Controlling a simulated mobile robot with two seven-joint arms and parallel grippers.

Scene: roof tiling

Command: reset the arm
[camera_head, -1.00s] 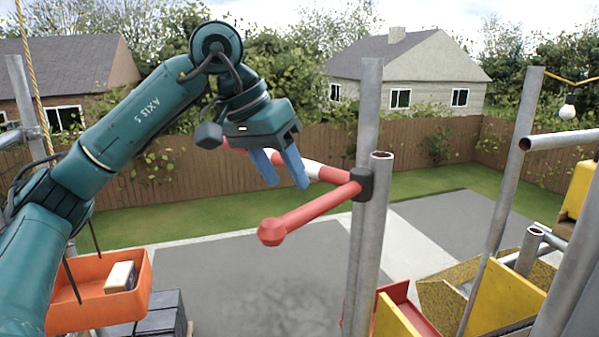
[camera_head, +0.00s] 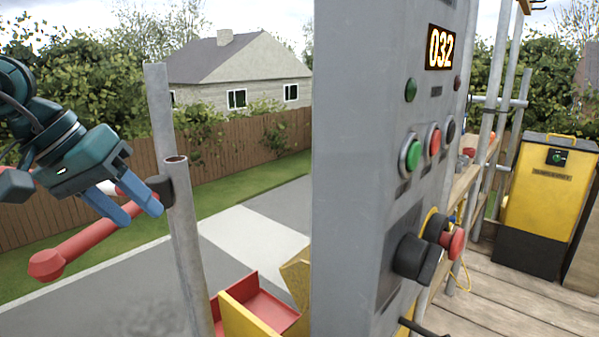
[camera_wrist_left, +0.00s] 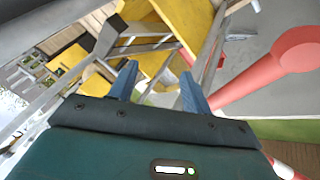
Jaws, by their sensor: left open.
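My left gripper (camera_head: 142,216) is teal with two blue fingers, at the left of the head view. It is open, with nothing between its fingers. The fingers also show spread and empty in the left wrist view (camera_wrist_left: 158,72). In the head view they overlap a red and white bar (camera_head: 85,238) and end close to its dark clamp (camera_head: 160,190) on a metal pole. Contact cannot be told in this view. In the wrist view the red bar (camera_wrist_left: 255,80) lies to the right of the fingers, apart from them. My right gripper is not in view.
A grey control panel (camera_head: 375,150) with a "032" display, buttons and knobs fills the middle. Scaffold poles (camera_head: 190,255) stand beside the bar. A yellow and black cabinet (camera_head: 545,205) stands on wooden decking (camera_head: 490,285) at right. A red tray (camera_head: 265,305) sits low in the middle.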

